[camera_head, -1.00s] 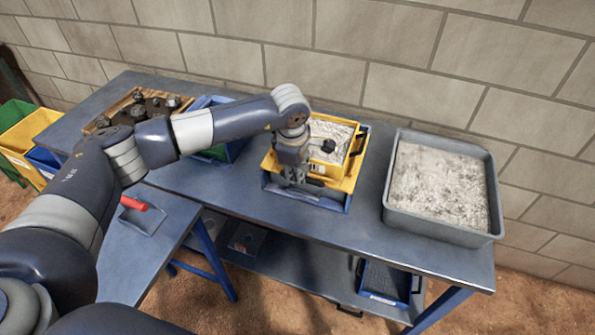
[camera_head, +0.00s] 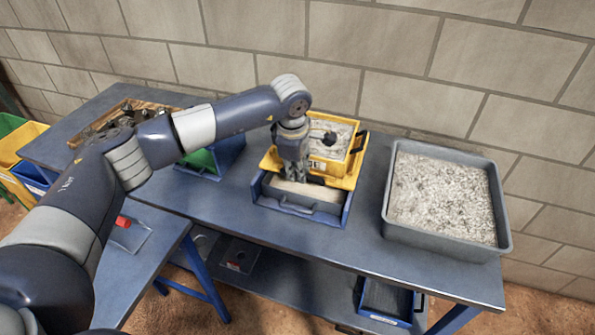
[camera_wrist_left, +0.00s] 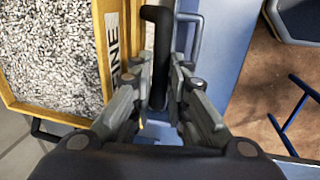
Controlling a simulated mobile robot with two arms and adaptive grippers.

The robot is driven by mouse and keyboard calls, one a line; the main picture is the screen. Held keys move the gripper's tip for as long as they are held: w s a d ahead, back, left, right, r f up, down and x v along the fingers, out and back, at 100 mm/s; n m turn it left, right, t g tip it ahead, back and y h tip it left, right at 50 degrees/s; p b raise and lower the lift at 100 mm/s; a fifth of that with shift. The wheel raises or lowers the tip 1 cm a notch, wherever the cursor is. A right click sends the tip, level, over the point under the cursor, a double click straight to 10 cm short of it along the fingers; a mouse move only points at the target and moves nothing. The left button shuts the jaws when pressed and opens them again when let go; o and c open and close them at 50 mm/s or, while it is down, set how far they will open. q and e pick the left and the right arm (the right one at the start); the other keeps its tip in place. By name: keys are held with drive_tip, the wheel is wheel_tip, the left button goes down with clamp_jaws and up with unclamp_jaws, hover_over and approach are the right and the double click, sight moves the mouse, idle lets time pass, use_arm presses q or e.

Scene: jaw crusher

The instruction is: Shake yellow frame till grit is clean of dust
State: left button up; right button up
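The yellow frame (camera_head: 346,182) holds grey-white grit (camera_head: 318,128) and sits over the back of a blue tray (camera_head: 295,209) on the bench. Pale dust (camera_head: 312,193) shows in the tray's front part. My left gripper (camera_head: 292,178) is at the frame's near left side. In the left wrist view the frame (camera_wrist_left: 103,45) is at left with speckled grit (camera_wrist_left: 50,50) inside. There, my left gripper (camera_wrist_left: 159,75) has its fingers closed around a black handle (camera_wrist_left: 157,22) beside the frame. The right gripper is out of view.
A grey bin (camera_head: 440,239) full of grey-white material stands to the right. A blue bin (camera_head: 228,150) with green inside and a wooden tray (camera_head: 80,155) of dark stones are at left. A brick wall (camera_head: 400,50) closes the back. Bare bench lies in front.

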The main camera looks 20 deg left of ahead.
use_arm(q)
drive_tip(key=o, duration=0.3)
drive_tip(key=shift+o, duration=0.2)
drive_tip(key=shift+r, duration=0.1)
wheel_tip(320, 180, up, 12)
drive_tip(key=s, duration=0.2)
drive_tip(key=shift+s, duration=0.2)
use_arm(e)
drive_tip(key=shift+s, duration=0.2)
use_arm(q)
drive_tip(key=shift+a+f, duration=0.1)
drive_tip(key=shift+f, duration=0.1)
